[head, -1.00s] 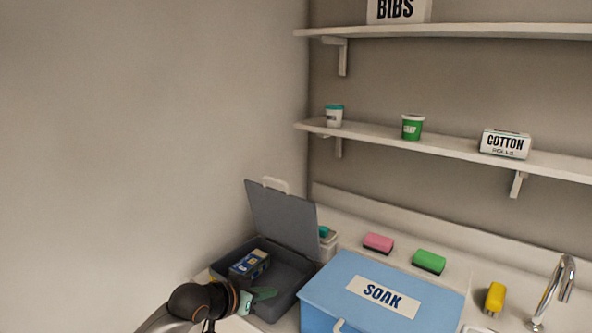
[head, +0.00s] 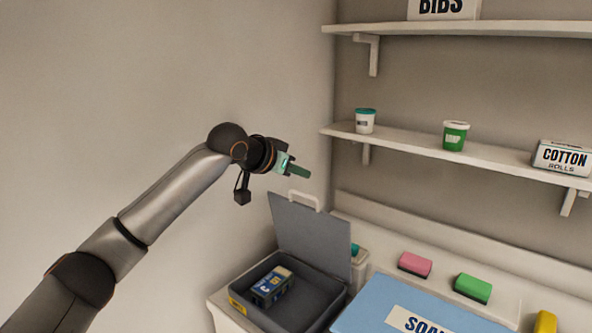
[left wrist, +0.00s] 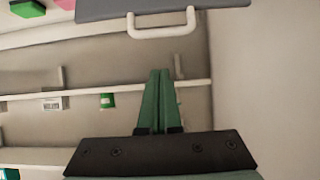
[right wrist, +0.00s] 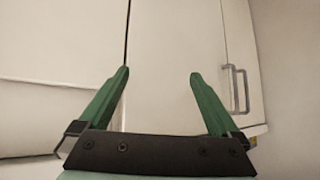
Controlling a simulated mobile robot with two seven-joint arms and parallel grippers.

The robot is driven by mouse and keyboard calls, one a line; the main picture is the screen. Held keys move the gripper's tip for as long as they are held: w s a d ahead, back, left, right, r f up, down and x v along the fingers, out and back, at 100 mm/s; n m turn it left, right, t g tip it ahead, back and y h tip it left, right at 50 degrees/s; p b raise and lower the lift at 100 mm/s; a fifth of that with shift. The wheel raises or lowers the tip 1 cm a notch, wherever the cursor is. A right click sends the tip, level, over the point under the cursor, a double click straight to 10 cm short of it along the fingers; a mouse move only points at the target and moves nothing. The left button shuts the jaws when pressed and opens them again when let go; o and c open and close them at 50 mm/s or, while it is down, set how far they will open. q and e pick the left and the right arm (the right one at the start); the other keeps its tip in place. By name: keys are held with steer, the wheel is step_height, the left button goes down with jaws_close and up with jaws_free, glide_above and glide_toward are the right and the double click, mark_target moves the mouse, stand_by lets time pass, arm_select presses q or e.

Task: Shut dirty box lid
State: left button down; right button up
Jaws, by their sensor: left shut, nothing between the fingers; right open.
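The dirty box (head: 325,307) is a dark grey open box at the left end of the counter. Its grey lid (head: 312,230) stands raised at the back, with a white handle (head: 304,200) on its top edge. A blue and yellow packet (head: 271,286) lies inside. My left gripper (head: 308,173) is shut and empty, in the air above the lid handle and apart from it. In the left wrist view, its green fingers (left wrist: 160,75) are together, and the handle (left wrist: 161,24) shows beyond them. My right gripper (right wrist: 160,75) is open and empty, facing white cabinet doors.
A blue SOAK box (head: 380,308) stands just right of the dirty box. Pink (head: 415,264) and green (head: 473,288) sponges lie behind it. A shelf (head: 400,146) with tubs is at the back, and the wall is close on the left.

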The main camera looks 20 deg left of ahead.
mark_target(304, 195)
arm_select(q)
steer(key=p+x, duration=0.1)
steer(key=x, duration=0.5)
steer(key=shift+s+a+f+p, duration=0.2)
steer(key=shift+s+f, duration=0.1)
steer(key=shift+s, duration=0.25)
steer(key=shift+s+a+f+p, duration=0.1)
steer(key=shift+s+a+f, duration=0.15)
steer(key=shift+s, duration=0.25)
steer(key=shift+s+a+f+p, duration=0.1)
steer(key=shift+s+a+f, duration=0.15)
steer(key=shift+s, duration=0.3)
steer(key=shift+d+f, duration=0.1)
